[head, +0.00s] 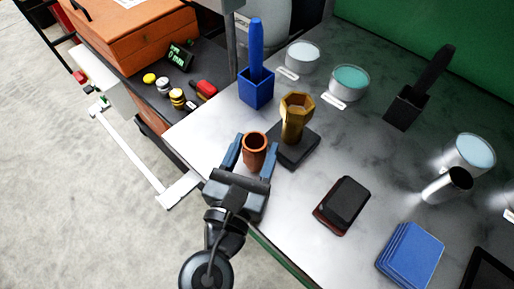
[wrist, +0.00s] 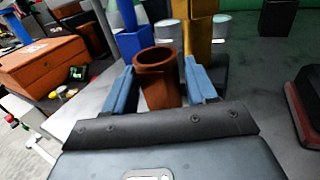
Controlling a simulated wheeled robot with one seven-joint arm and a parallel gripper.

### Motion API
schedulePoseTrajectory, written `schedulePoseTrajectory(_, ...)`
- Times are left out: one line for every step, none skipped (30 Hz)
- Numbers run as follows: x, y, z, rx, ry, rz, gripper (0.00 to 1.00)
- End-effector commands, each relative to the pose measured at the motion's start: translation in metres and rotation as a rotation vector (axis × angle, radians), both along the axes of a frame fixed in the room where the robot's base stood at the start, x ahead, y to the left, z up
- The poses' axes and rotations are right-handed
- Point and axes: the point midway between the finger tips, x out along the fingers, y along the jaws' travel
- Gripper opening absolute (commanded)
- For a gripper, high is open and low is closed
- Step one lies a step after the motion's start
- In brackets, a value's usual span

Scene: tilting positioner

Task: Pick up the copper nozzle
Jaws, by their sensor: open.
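The copper nozzle (head: 254,151) is a reddish-brown hollow cylinder with an open top, standing near the table's front left edge. My gripper (head: 250,158) is open, with its two blue fingers on either side of the nozzle. In the wrist view the nozzle (wrist: 159,78) stands upright between the fingertips of my gripper (wrist: 160,86), with a visible gap on the right side. The nozzle's lower part is hidden behind the gripper body. I cannot tell whether the left finger touches it.
A brass hexagonal piece (head: 296,118) on a black base (head: 298,148) stands just behind the nozzle. A blue holder (head: 256,88) is farther back. A dark red-edged block (head: 342,204) and blue pads (head: 410,254) lie to the right. Bare tabletop lies between these.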

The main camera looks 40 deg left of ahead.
Motion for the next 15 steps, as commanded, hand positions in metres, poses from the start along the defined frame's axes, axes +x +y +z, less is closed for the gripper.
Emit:
schedulePoseTrajectory(0.007,0.003,0.002,0.001,0.0,-0.001,0.56)
schedulePoseTrajectory(0.011,0.004,0.001,0.0,0.0,0.0,0.56)
schedulePoseTrajectory(0.016,0.006,0.002,0.001,-0.001,-0.001,0.56)
schedulePoseTrajectory(0.019,0.007,0.001,0.001,-0.001,-0.001,0.56)
schedulePoseTrajectory(0.022,0.008,0.001,0.0,0.0,0.0,0.56)
schedulePoseTrajectory(0.024,0.009,0.001,0.0,0.0,0.0,0.56)
schedulePoseTrajectory(0.026,0.009,0.0,0.0,0.0,0.0,0.56)
schedulePoseTrajectory(0.027,0.009,0.0,0.0,0.0,0.0,0.56)
schedulePoseTrajectory(0.027,0.009,0.0,0.0,0.0,0.0,0.56)
schedulePoseTrajectory(0.028,0.01,0.0,0.0,0.0,0.0,0.56)
schedulePoseTrajectory(0.028,0.01,0.0,0.0,0.0,0.0,0.56)
schedulePoseTrajectory(0.027,0.009,0.0,0.0,0.0,0.0,0.56)
schedulePoseTrajectory(0.027,0.009,0.0,0.0,0.0,0.0,0.56)
schedulePoseTrajectory(0.027,0.009,0.0,0.0,0.0,0.0,0.56)
schedulePoseTrajectory(0.027,0.009,0.0,0.0,0.0,0.0,0.54)
